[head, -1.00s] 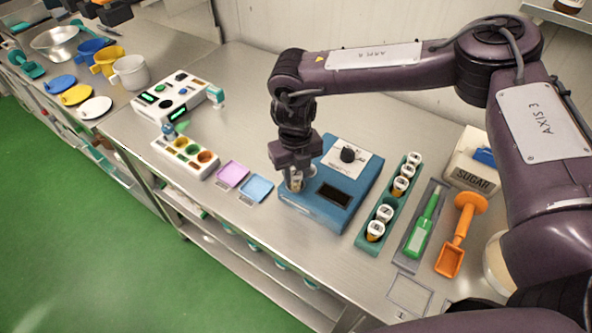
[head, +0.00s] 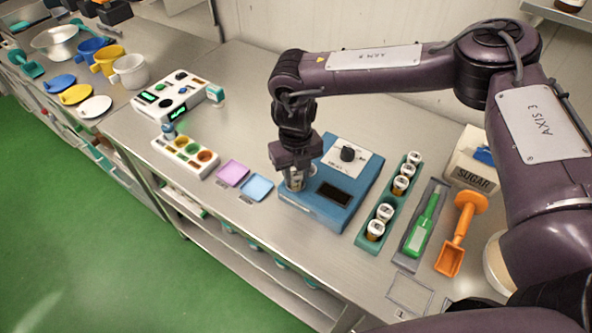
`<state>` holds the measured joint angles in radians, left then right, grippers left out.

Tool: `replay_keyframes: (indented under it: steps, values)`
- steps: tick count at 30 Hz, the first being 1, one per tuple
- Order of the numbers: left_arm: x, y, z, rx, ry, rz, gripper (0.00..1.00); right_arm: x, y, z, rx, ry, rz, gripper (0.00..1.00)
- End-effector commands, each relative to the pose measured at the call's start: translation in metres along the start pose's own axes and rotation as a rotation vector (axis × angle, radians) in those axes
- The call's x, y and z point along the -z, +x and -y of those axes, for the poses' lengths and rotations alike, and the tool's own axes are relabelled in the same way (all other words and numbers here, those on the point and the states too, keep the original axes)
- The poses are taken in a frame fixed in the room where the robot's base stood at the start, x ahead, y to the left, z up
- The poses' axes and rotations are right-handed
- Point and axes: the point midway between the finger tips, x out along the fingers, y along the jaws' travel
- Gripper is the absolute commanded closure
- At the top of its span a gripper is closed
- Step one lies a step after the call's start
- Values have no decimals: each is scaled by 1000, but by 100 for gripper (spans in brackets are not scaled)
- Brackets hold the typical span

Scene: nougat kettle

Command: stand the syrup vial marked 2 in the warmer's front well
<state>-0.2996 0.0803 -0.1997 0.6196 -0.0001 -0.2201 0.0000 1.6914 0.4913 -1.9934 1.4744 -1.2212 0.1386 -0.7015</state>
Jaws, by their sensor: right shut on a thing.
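My right gripper (head: 295,168) points down over the near left part of the blue warmer (head: 324,210). It is shut on a small syrup vial (head: 296,182), which shows just under the fingers, roughly upright. The vial's mark cannot be read, and the gripper hides most of it. I cannot tell whether its base is seated in the front well, as the well is covered. The green vial rack (head: 368,243) right of the warmer holds several white-capped vials (head: 384,212), with a gap between two groups. My left gripper is not in view.
A purple tray (head: 232,174) and a blue tray (head: 256,187) lie just left of the warmer. The counter behind the warmer is clear.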

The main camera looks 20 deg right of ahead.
Motion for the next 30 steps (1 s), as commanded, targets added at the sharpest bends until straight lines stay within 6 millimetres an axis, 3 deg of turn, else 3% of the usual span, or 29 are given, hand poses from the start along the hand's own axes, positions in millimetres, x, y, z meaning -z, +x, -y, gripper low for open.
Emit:
replay_keyframes:
  steps: [11,12,14,23,30]
  values:
    - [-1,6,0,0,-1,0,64,0,8,0,0,0,1,92]
    - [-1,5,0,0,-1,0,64,0,8,0,0,0,1,66]
    - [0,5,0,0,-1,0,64,0,8,0,0,0,1,60]
    - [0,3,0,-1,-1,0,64,0,5,0,0,0,1,60]
    - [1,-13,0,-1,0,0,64,0,-15,0,0,1,1,60]
